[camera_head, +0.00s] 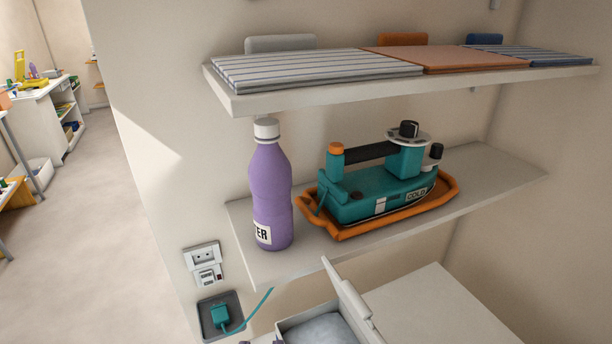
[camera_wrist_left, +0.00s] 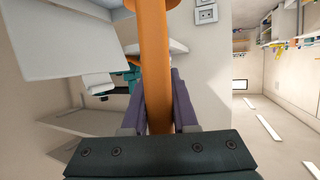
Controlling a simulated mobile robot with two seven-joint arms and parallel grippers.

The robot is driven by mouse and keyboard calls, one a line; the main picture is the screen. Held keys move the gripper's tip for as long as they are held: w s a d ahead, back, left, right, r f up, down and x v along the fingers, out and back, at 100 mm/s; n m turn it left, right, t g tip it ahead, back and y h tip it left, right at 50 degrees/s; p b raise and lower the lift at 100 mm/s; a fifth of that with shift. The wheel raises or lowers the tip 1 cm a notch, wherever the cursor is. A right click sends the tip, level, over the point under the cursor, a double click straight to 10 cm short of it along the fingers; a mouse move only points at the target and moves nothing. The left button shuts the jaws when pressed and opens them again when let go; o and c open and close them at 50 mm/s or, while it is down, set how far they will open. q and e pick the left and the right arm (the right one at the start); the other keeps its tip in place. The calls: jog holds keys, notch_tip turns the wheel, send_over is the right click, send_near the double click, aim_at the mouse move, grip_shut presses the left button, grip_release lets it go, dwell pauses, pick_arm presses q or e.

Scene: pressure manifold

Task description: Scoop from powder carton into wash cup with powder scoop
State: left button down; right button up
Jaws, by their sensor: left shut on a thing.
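In the left wrist view my left gripper (camera_wrist_left: 158,80) is shut on a long orange bar (camera_wrist_left: 156,50), which looks like the powder scoop's handle. The bar runs up past the top edge of the picture, and its far end is out of view. In the head view an open white box (camera_head: 292,328) with a raised flap and a pale grey filling stands at the bottom edge; it may be the powder carton, but most of it is cut off. I cannot make out a wash cup. Neither gripper shows in the head view.
A purple bottle (camera_head: 270,195) and a teal iron-like device (camera_head: 375,190) on an orange tray (camera_head: 450,192) stand on the middle shelf (camera_head: 510,172). Folded cloths (camera_head: 315,68) lie on the upper shelf (camera_head: 280,100). A teal plug and cord (camera_head: 220,314) sit at the wall socket. A white surface (camera_head: 440,300) lies lower right.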

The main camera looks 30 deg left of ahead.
pick_arm(q)
jog(key=shift+w+d+f+b, duration=0.1)
jog(key=shift+w+d+b, duration=0.2)
jog(key=shift+w, duration=0.35)
jog(key=shift+w+d+b, duration=0.1)
jog(key=shift+w+d, duration=0.3)
jog(key=shift+w, duration=0.2)
jog(key=shift+w+d+b, duration=0.95)
jog(key=shift+w+d, duration=0.2)
jog(key=shift+w, duration=1.6)
notch_tip(320, 180, down, 8)
jog(key=b, duration=0.8)
jog(key=shift+b, duration=0.3)
notch_tip(320, 180, up, 8)
jog(key=p, duration=0.6)
